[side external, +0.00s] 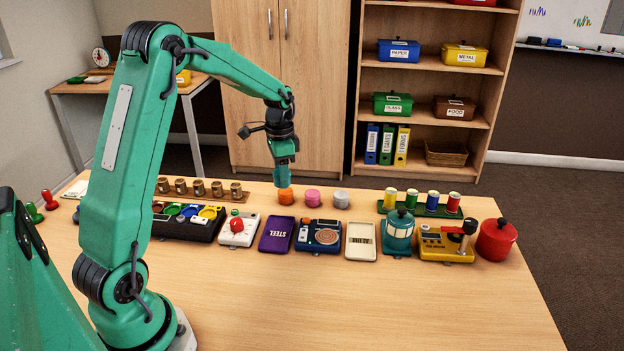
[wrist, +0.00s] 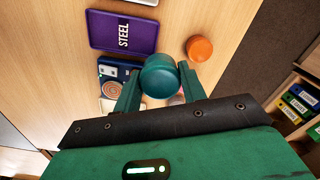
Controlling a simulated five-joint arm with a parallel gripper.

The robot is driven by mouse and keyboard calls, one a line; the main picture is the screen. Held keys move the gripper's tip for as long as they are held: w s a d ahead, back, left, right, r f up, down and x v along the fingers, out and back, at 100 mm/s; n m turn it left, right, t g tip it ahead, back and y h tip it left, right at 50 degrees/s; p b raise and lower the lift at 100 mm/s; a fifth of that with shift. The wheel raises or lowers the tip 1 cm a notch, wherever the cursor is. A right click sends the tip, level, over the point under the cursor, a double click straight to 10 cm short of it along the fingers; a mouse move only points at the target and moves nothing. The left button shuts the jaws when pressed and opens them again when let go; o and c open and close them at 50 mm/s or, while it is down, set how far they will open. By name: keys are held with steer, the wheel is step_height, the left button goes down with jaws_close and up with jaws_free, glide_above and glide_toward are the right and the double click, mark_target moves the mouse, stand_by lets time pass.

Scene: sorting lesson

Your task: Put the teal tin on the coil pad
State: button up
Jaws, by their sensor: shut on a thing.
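The teal tin (wrist: 158,75) is round and sits between the two fingers of my gripper (wrist: 158,84) in the wrist view. My gripper (side external: 284,168) is shut on it and holds it above the table, just above the orange tin in the side view. There the tin is hard to tell apart from my green fingers. The coil pad, a copper spiral (side external: 324,236) on a blue box, lies nearer the front and to the right of my gripper. The spiral (wrist: 114,89) also shows in the wrist view, left of the held tin.
An orange tin (side external: 286,197), a pink tin (side external: 312,197) and a grey tin (side external: 341,199) stand in a row behind the coil box. A purple STEEL tray (side external: 276,234) and a cream tray (side external: 361,242) flank the box. The front of the table is clear.

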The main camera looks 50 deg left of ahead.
steer(key=shift+d, duration=0.1)
steer(key=s+d+r, duration=0.1)
steer(key=d, duration=1.1)
steer(key=s+d+r, duration=0.1)
steer(key=d+r, duration=0.1)
steer(key=d, duration=1.1)
steer(key=shift+s+d+n, duration=0.25)
steer(key=shift+s+n, duration=0.05)
steer(key=shift+s, duration=0.1)
glide_above(327, 236)
step_height(327, 236, down, 7)
steer(key=shift+a, duration=0.1)
steer(key=shift+f, duration=2)
steer(key=shift+f, duration=0.1)
steer(key=o, duration=1)
